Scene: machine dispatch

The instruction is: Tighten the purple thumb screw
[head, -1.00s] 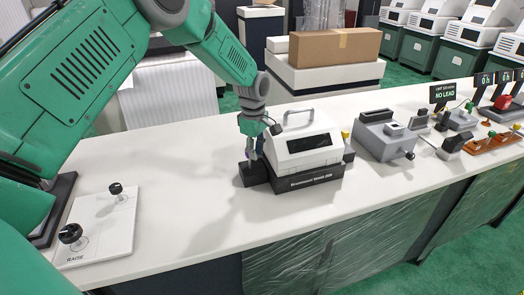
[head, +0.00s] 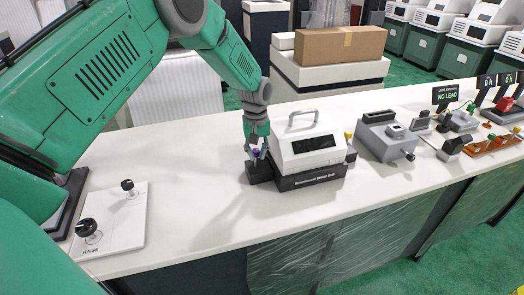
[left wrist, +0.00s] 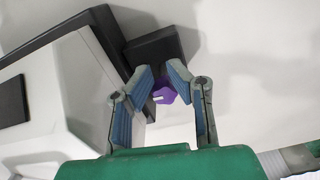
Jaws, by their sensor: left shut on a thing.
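The purple thumb screw (left wrist: 164,94) shows in the left wrist view between my left gripper's fingertips, above a dark block. In the head view a bit of the purple screw (head: 256,153) shows between the fingers. The dark block (head: 259,171) sits against the left side of a white machine (head: 305,148) with a black base. My left gripper (head: 255,151) points down over the block and is shut on the screw. In the left wrist view the left gripper's fingers (left wrist: 162,84) stand on either side of the screw. My right gripper is not in view.
A white panel with two black knobs (head: 112,218) lies at the left of the white counter (head: 205,235). A grey device (head: 388,138) stands right of the machine, with a "NO LEAD" sign (head: 445,96) beyond. A cardboard box (head: 340,45) is behind. The counter front is clear.

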